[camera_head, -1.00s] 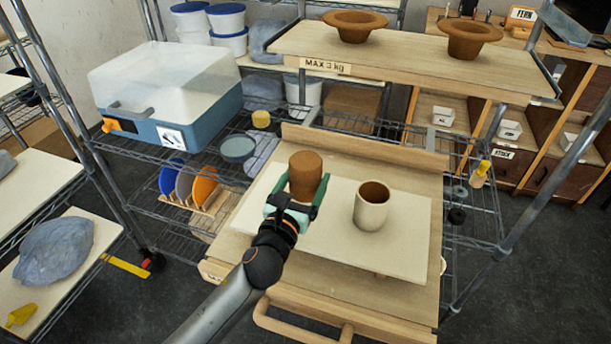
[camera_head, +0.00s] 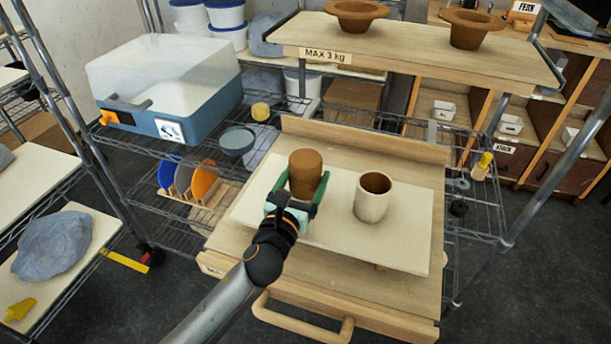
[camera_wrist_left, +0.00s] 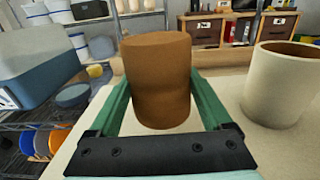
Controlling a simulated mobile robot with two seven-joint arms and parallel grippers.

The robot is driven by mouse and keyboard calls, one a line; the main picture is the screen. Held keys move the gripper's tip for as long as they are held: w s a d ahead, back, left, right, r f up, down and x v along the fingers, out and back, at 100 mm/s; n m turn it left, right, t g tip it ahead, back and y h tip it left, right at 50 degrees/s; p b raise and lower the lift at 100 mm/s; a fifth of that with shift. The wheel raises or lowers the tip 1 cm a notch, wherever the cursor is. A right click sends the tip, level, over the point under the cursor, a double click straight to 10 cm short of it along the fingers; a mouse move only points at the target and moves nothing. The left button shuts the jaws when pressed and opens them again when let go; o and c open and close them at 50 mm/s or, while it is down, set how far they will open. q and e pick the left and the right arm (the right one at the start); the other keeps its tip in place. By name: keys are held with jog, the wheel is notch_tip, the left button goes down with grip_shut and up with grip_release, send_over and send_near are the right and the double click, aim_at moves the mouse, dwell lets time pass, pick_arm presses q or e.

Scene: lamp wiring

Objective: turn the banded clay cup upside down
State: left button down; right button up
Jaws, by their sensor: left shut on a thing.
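A brown clay cup (camera_head: 305,168) is between the green fingers of my left gripper (camera_head: 303,184), above the left part of a pale board. In the left wrist view the brown cup (camera_wrist_left: 157,75) shows a flat closed face on top and a slight waist; no opening shows. My left gripper is shut on it from both sides. I cannot tell whether its lower end touches the board. A cream cup (camera_head: 372,202) stands upright to its right, mouth up, brown inside; it also shows in the left wrist view (camera_wrist_left: 278,92). No clear band shows on either cup.
The pale board (camera_head: 410,235) lies on a wooden work surface (camera_head: 400,290). A shelf (camera_head: 420,62) with two brown flared pots overhangs the back. The board's right end is bare.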

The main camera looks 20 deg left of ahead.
pick_arm(q)
jog(key=shift+f+b, duration=0.55)
jog(key=shift+f, duration=0.25)
jog(key=shift+f, duration=0.2)
